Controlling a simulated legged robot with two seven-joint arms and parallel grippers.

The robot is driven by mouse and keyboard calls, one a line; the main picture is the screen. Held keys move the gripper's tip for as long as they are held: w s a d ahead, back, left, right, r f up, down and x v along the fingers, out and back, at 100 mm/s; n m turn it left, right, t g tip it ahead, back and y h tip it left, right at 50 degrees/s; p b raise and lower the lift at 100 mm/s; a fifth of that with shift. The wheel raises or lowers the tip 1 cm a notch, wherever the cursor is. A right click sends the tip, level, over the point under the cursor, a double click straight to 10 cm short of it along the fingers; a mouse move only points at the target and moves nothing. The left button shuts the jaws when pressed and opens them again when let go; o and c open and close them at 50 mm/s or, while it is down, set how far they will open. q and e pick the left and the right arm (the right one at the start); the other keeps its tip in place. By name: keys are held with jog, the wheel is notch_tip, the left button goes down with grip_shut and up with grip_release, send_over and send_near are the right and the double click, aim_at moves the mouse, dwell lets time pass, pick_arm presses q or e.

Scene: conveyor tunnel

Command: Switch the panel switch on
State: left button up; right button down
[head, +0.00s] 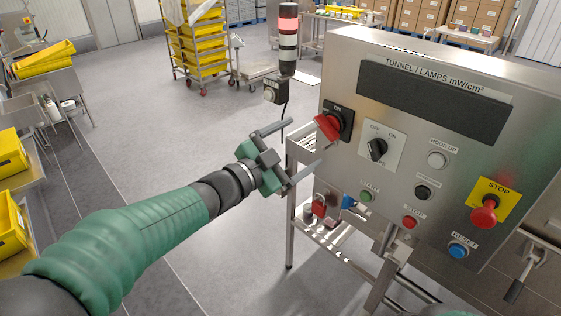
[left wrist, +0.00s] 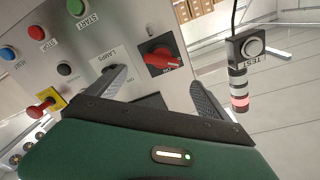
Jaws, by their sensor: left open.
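The grey metal control panel (head: 345,85) stands at the right in the head view. At its left edge is a red rotary switch (head: 328,125) on a black plate marked ON; its handle is tilted. To its right is a black knob (head: 376,148) on a plate marked OFF and ON, its pointer near upright. My left gripper (head: 306,143) is open and empty, in front of the panel's left edge, its fingers pointing towards the red switch. In the left wrist view, the red switch (left wrist: 160,58) shows between the spread fingers (left wrist: 158,82), apart from both. My right gripper is out of view.
The panel also bears a red stop button (head: 484,216), a blue reset button (head: 458,251) and green start button (head: 366,196). A lamp tower (head: 288,40) and a test button box (head: 272,90) stand left of the panel. Yellow crates (head: 195,40) are farther back.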

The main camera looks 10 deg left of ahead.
pick_arm(q)
jog(key=v, duration=0.5)
jog(key=shift+s+a+f+b, duration=0.1)
jog(key=shift+s+a+b, duration=0.2)
jog(key=shift+a, duration=0.05)
